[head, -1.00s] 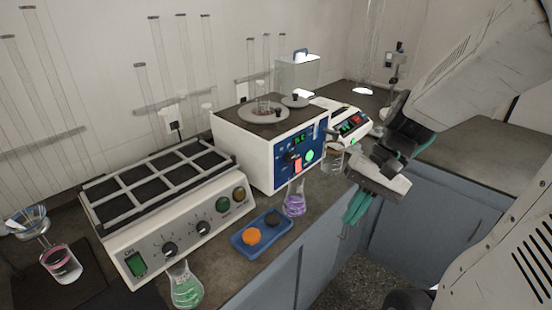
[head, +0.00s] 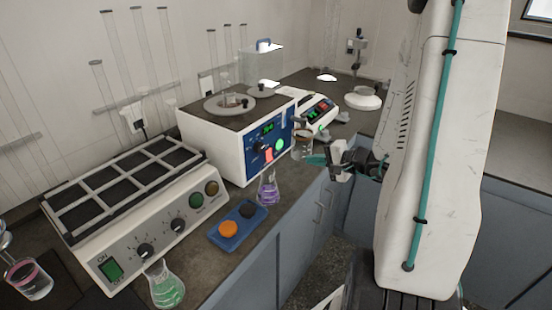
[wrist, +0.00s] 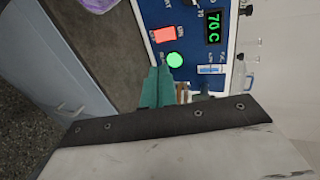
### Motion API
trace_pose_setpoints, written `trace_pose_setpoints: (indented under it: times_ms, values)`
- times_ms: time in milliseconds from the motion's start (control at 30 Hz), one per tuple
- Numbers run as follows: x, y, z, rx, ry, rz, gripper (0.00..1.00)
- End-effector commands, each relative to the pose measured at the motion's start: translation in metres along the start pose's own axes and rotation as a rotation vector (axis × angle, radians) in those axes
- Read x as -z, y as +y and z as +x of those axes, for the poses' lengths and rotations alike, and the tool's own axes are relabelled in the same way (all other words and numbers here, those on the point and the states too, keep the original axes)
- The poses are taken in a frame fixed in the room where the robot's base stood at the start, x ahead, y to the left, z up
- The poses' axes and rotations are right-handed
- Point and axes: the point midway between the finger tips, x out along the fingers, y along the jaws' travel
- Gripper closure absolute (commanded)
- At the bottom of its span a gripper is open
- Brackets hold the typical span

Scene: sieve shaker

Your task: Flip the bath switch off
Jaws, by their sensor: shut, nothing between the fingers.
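The bath (head: 215,140) is a white box with a blue front panel (head: 262,150) and a lit green display, which reads 70 C in the wrist view (wrist: 213,30). A lit red rocker switch (head: 269,155) sits on the panel, also plain in the wrist view (wrist: 165,34). A round green button (wrist: 175,60) is beside it. My gripper (head: 312,160) is in front of the panel's right part, near a glass beaker; its teal fingers are shut and empty. In the wrist view the closed fingertips (wrist: 158,78) appear close to the green button; contact cannot be told.
A flask of purple liquid (head: 268,188) and a blue tray (head: 222,238) with orange and black pieces stand before the bath. The beaker (head: 303,146) is close to my fingers. A shaker (head: 125,225) with a green switch and a green flask (head: 163,287) are left.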

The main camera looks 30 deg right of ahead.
Motion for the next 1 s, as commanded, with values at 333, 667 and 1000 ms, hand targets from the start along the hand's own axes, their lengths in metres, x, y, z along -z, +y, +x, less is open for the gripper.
trace_pose_setpoints:
  times_ms: [333, 667, 1000]
  values:
    - [-0.006, -0.002, 0.004, -0.001, -0.013, -0.033, 1.00]
    - [-0.007, -0.001, 0.034, -0.003, -0.017, -0.032, 1.00]
    - [-0.007, -0.001, 0.106, -0.002, -0.016, -0.033, 1.00]
